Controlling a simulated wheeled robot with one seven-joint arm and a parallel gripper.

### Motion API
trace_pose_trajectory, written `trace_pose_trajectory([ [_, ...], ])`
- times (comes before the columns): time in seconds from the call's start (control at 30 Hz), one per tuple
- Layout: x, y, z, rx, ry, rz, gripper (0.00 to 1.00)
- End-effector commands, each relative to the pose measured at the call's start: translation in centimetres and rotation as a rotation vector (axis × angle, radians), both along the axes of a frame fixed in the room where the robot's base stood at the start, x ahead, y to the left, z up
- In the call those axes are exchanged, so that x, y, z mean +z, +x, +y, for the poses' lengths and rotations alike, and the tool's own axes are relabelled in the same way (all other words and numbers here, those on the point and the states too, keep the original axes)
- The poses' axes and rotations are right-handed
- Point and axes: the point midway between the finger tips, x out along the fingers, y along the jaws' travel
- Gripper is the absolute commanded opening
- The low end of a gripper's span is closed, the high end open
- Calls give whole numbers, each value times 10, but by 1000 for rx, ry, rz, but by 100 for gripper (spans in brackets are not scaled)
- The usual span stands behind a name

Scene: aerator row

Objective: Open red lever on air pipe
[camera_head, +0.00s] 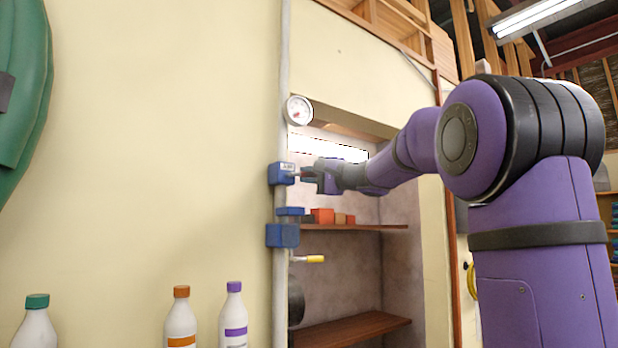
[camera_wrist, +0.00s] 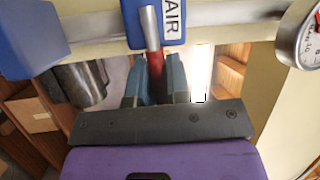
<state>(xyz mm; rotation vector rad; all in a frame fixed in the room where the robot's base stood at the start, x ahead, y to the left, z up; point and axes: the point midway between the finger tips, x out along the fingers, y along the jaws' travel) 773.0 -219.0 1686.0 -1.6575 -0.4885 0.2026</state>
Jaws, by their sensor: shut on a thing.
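A pale vertical pipe (camera_head: 283,70) runs up the wall and carries a blue valve body (camera_head: 276,174) with a white label. In the wrist view the pipe (camera_wrist: 220,14) lies crosswise and the label (camera_wrist: 172,18) reads AIR. The lever has a bare metal stem (camera_wrist: 149,28) and a red grip (camera_wrist: 155,63). It sticks out from the valve, roughly square to the pipe. My gripper (camera_wrist: 154,80) is shut on the red grip, one finger on each side. In the head view my gripper (camera_head: 308,175) is just right of the valve and hides most of the lever.
A round gauge (camera_head: 298,110) sits on the pipe above. A lower blue valve (camera_head: 282,236) has a yellow-gripped lever (camera_head: 314,259). Right of the pipe is a recess with a shelf (camera_head: 355,228) bearing small red and brown blocks. Bottles (camera_head: 180,318) stand at lower left.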

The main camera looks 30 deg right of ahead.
Motion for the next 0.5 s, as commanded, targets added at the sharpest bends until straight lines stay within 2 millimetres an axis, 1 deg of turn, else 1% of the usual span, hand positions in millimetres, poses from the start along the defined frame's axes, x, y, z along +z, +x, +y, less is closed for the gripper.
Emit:
trace_pose_trajectory([
  [0.5,19,0,6,1,-414,-14,0],
])
